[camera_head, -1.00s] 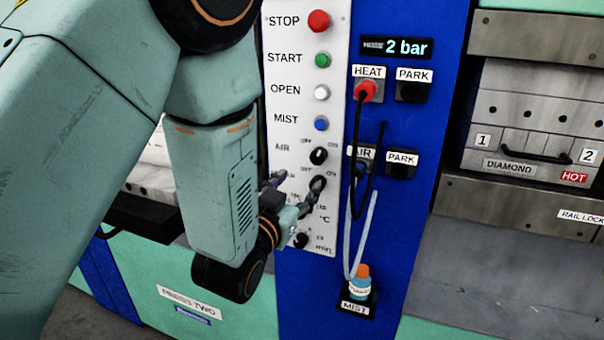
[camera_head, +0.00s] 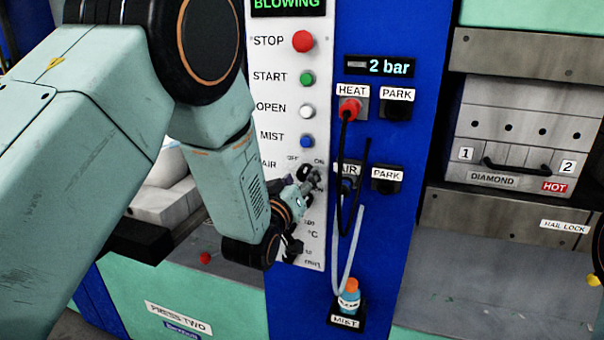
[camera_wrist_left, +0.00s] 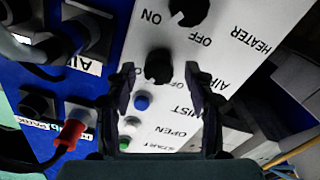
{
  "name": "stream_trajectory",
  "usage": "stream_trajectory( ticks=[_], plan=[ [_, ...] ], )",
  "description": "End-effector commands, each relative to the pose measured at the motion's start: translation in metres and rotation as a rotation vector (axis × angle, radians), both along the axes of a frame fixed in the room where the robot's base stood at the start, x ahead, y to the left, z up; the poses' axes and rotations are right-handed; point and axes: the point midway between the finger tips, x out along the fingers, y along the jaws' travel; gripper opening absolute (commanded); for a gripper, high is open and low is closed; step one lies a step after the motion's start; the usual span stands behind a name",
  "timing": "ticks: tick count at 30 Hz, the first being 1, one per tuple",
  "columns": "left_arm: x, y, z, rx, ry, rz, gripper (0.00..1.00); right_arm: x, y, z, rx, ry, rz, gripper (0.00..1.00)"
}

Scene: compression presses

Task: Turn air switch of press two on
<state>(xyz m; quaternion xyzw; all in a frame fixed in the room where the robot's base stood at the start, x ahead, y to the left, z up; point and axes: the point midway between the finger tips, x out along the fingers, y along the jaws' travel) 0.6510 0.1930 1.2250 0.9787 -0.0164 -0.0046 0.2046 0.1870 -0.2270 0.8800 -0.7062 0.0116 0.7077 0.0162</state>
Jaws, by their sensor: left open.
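The air switch is a black rotary knob (camera_head: 303,172) on press two's white control panel (camera_head: 262,205), in the row labelled AIR with OFF and ON marks. In the left wrist view the picture is upside down, and the air knob (camera_wrist_left: 158,66) appears between the two fingertips. My left gripper (camera_head: 310,183) is open at the panel, close to this knob. Contact cannot be told. The pointer direction of the knob is unclear. The heater knob (camera_wrist_left: 188,10) sits just beyond it in the wrist view. In the head view my left gripper hides most of the heater knob. My right gripper is out of view.
STOP (camera_head: 302,41), START (camera_head: 307,79), OPEN (camera_head: 307,111) and MIST (camera_head: 306,141) buttons line the panel above. A display (camera_head: 287,4) reads BLOWING.

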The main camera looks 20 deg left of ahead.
Motion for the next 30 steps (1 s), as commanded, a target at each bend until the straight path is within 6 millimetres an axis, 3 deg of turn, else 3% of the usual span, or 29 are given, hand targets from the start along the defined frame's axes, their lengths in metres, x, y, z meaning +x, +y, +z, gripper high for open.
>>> stream_trajectory(
  ticks=[6, 15, 30],
  plan=[
    [0.014, 0.0, 0.0, 0.0, 0.001, 0.0, 0.54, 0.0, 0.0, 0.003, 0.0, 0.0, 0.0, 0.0],
    [0.016, 0.0, 0.0, 0.001, 0.0, 0.0, 0.54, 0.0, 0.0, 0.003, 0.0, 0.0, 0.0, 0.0],
    [0.016, -0.001, 0.0, 0.001, 0.0, 0.0, 0.12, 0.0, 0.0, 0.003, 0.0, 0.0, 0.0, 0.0]
  ],
)
